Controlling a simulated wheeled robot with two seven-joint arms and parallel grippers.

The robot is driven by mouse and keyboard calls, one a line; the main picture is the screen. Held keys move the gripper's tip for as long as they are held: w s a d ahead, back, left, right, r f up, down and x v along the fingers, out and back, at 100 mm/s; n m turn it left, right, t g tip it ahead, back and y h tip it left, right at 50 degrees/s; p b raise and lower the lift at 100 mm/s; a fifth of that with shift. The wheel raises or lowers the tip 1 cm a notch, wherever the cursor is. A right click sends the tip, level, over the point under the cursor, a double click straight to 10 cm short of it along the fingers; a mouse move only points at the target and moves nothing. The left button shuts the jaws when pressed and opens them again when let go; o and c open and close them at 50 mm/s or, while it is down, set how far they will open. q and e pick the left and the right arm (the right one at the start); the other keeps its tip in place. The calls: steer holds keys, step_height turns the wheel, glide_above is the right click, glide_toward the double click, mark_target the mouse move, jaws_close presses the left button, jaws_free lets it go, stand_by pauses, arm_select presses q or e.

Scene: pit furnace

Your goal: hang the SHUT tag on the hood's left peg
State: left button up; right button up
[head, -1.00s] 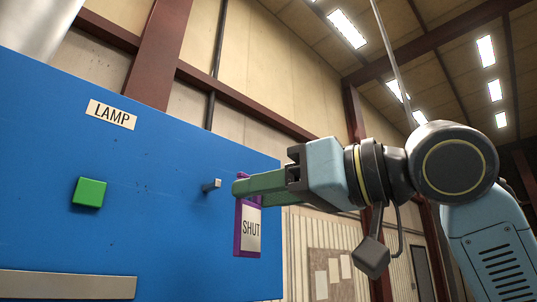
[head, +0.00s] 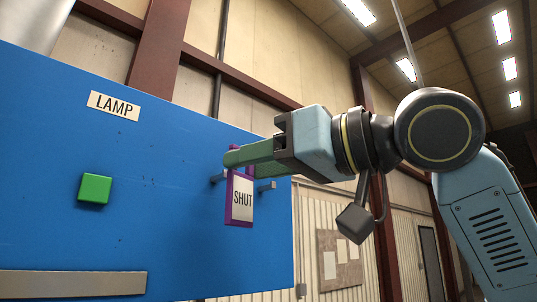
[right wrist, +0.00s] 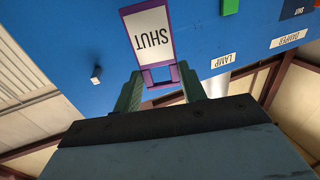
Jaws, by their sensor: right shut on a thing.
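The SHUT tag (head: 240,199), a white plate in a purple frame with a loop at its top, hangs upright below my right gripper (head: 229,159). That gripper is shut on the tag's loop, as the right wrist view also shows, with the tag (right wrist: 149,37) beyond the green fingers (right wrist: 161,88). The hood's left peg (head: 218,177) sticks out at the tag's left edge, partly covered. I cannot tell whether the loop is around it. A second peg (head: 266,186) shows right of the tag, bare. My left gripper is not in view.
The blue hood panel (head: 150,220) carries a LAMP label (head: 114,105), a green button (head: 95,188) and a pale bar (head: 70,284). A DAMPER label (right wrist: 289,39) shows in the right wrist view. The panel's right edge lies just past the second peg.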

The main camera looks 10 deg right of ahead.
steer(key=shift+w+a+f+p, duration=0.1)
steer(key=shift+w+a+p, duration=0.2)
steer(key=shift+w+a, duration=0.55)
steer(key=shift+w+a+f+p, duration=0.1)
steer(key=shift+w+a+p, duration=0.15)
steer(key=shift+w+a, duration=0.55)
steer(key=shift+w+f, duration=0.45)
steer(key=shift+w, duration=0.2)
steer(key=o, duration=1)
steer(key=shift+s+a, duration=0.1)
steer(key=shift+s, duration=0.1)
steer(key=shift+w, duration=0.1)
